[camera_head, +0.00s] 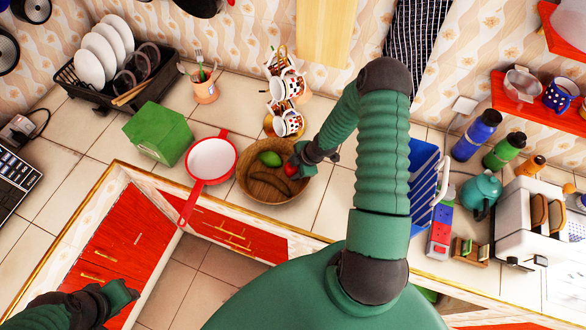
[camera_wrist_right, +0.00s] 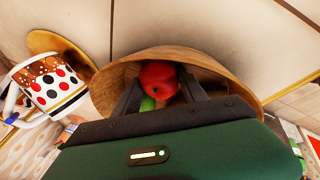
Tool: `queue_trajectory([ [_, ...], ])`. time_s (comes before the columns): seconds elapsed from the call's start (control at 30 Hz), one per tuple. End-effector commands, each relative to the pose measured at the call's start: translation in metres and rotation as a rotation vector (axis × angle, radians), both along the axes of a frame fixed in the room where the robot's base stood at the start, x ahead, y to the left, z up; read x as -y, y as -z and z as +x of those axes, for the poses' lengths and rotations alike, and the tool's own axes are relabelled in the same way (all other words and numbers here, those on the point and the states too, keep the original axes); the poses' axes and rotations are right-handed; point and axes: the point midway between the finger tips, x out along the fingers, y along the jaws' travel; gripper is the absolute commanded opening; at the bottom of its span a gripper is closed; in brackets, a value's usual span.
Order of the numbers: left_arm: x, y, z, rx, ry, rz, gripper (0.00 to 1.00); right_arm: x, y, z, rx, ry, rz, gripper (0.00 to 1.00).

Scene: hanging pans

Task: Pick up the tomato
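The red tomato (camera_head: 290,169) is in the round wooden bowl (camera_head: 251,200) on the counter, at its upper right side. My right gripper (camera_head: 296,164) reaches down over the bowl's right rim to the tomato. In the right wrist view the tomato (camera_wrist_right: 158,75) lies between the two dark fingertips (camera_wrist_right: 160,85), one on each side; I cannot tell whether they press on it. A green fruit or vegetable (camera_head: 270,158) and dark elongated items share the bowl. My left gripper (camera_head: 122,293) is at the lower left, over the floor side, away from the bowl; its opening is unclear.
A red-rimmed pan (camera_head: 211,159) stands just left of the bowl. A mug rack with patterned mugs (camera_head: 287,122) is behind it. A green box (camera_head: 158,134) and a dish rack (camera_head: 115,92) stand further left. Bottles and a toaster (camera_head: 530,222) are at the right.

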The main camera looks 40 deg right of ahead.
Motion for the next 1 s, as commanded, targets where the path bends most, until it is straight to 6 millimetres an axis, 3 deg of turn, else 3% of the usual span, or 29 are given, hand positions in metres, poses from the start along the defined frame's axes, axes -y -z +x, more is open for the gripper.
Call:
queue_trajectory([
  [0.03, 0.0, 0.0, 0.0, 0.0, 0.0, 0.0, 0.36, 0.001, 0.0, 0.0, 0.0, 0.002, 0.002, 0.38],
  [0.3, 0.0, 0.0, 0.0, 0.0, 0.0, 0.0, 0.36, 0.001, 0.0, -0.001, 0.0, 0.002, 0.002, 0.05],
  [0.63, 0.0, -0.001, 0.0, 0.0, 0.0, 0.0, 0.36, 0.002, -0.006, -0.001, 0.0, 0.004, 0.002, 0.04],
  [0.77, 0.0, -0.002, 0.0, 0.0, 0.0, 0.0, 0.36, 0.003, -0.025, -0.001, 0.002, 0.004, 0.0, 0.04],
  [1.0, 0.0, -0.018, 0.0, 0.0, 0.0, 0.0, 0.36, 0.003, -0.092, -0.002, 0.004, 0.006, 0.0, 0.04],
])
